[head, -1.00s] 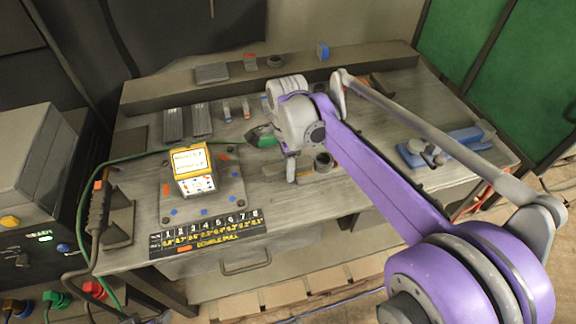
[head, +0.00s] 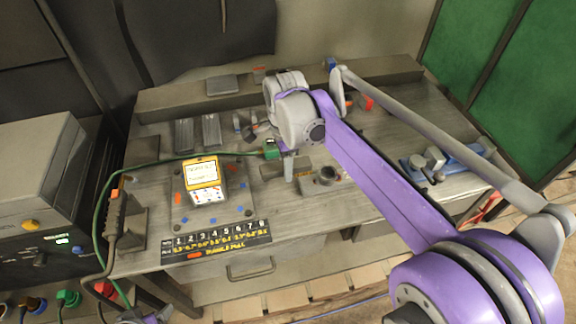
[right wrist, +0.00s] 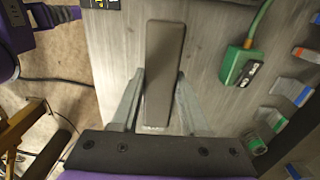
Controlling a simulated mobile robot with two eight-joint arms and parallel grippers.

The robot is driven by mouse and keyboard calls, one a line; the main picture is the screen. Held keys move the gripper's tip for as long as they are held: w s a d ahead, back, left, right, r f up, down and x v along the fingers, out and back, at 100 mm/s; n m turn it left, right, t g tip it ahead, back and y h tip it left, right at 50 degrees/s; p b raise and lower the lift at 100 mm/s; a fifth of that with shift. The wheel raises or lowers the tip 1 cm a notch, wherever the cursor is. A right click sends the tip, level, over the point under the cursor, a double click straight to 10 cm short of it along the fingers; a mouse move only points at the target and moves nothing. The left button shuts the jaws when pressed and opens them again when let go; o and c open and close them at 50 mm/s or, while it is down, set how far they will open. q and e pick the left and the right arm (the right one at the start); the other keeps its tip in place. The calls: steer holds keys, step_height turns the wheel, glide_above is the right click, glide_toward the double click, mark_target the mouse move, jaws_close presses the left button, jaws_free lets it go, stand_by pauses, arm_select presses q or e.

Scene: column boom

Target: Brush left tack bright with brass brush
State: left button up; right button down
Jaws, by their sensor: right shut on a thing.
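My right gripper (head: 289,172) is low over the middle of the bench. In the right wrist view its two fingers (right wrist: 160,112) are shut on the sides of a dark grey-brown bar (right wrist: 164,65). The bar also shows in the head view (head: 270,171), left of the fingers. I see no bristles, so I cannot tell whether it is the brass brush. A grey plate (head: 181,212) with small coloured marks lies at the left, bearing a yellow-and-white box (head: 203,182). I cannot make out the left tack. My left gripper's fingers do not show.
A green connector (head: 271,150) on a green cable lies just behind the bar; it also shows in the right wrist view (right wrist: 241,66). A round dark part (head: 327,175) is right of the gripper. A numbered chart (head: 215,238) lies along the front edge. A blue vise (head: 460,158) stands at right.

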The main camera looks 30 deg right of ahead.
steer(key=shift+f, duration=0.15)
stand_by(0.4)
steer(key=shift+s+d+f+b, duration=0.1)
steer(key=shift+d+f+b, duration=0.25)
steer(key=shift+f+b, duration=0.35)
steer(key=shift+s+d+f+b, duration=0.1)
steer(key=shift+d+f+b, duration=0.3)
steer(key=shift+f, duration=0.65)
steer(key=shift+s+d+f+b, duration=0.1)
steer(key=shift+d+f+b, duration=0.15)
steer(key=shift+f+b, duration=0.5)
steer(key=shift+f, duration=0.1)
steer(key=shift+f, duration=0.3)
steer(key=shift+s, duration=0.15)
